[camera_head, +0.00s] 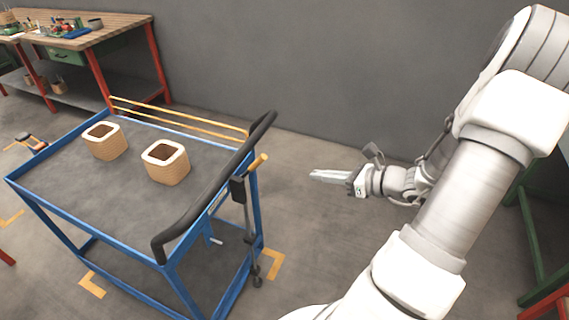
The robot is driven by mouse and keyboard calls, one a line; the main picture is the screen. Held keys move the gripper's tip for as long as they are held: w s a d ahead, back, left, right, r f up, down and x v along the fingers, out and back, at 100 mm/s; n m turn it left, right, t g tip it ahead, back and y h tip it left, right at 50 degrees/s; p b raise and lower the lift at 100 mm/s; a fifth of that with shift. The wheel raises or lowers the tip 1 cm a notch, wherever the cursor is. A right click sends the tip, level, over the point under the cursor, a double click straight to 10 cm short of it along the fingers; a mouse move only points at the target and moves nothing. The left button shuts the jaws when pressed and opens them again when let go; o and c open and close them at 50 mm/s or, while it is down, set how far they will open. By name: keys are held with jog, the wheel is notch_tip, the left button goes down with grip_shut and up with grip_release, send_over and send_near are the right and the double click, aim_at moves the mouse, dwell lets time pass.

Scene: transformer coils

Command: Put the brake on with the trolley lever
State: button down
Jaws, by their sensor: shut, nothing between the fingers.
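The blue trolley (88,237) stands at left centre with a black push handle (215,190) along its right end. A lever with a yellow grip (257,164) sits at that end, beside a dark bracket on the blue frame. The grip tilts up to the right. A thin rod runs from the bracket down towards a dark foot near the floor. My gripper (314,176) is to the right of the lever, apart from it, pointing left towards the trolley. Its fingers are shut and empty. Whether the lever is in its brake position I cannot tell.
Two square tan coils (165,169) with white rims stand on the trolley's grey top. Yellow rails (180,121) line its far side. A wooden workbench (85,33) with red legs stands at the back left. Yellow marks are on the floor. The floor between gripper and trolley is clear.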

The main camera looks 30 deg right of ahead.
aim_at(259, 158)
jog(key=w+r+b+x, duration=0.1)
jog(key=r+b+x, duration=0.1)
jog(key=x, duration=1)
jog(key=shift+w+a+r, duration=0.2)
jog(key=shift+w+a, duration=0.1)
jog(key=shift+a, duration=0.1)
jog(key=shift+r, duration=0.1)
jog(key=shift+g+h, duration=0.4)
jog(key=shift+g, duration=0.3)
jog(key=w+a+r+p, duration=0.1)
jog(key=w, duration=0.1)
jog(key=w+a+r+p, duration=0.1)
jog(key=a+r+p, duration=0.1)
jog(key=shift+w+a+r, duration=0.1)
jog(key=shift+w+r, duration=0.15)
jog(key=shift+w, duration=0.15)
jog(key=shift+w+a+r, duration=0.25)
jog(key=shift+w, duration=0.15)
jog(key=shift+s+d, duration=0.1)
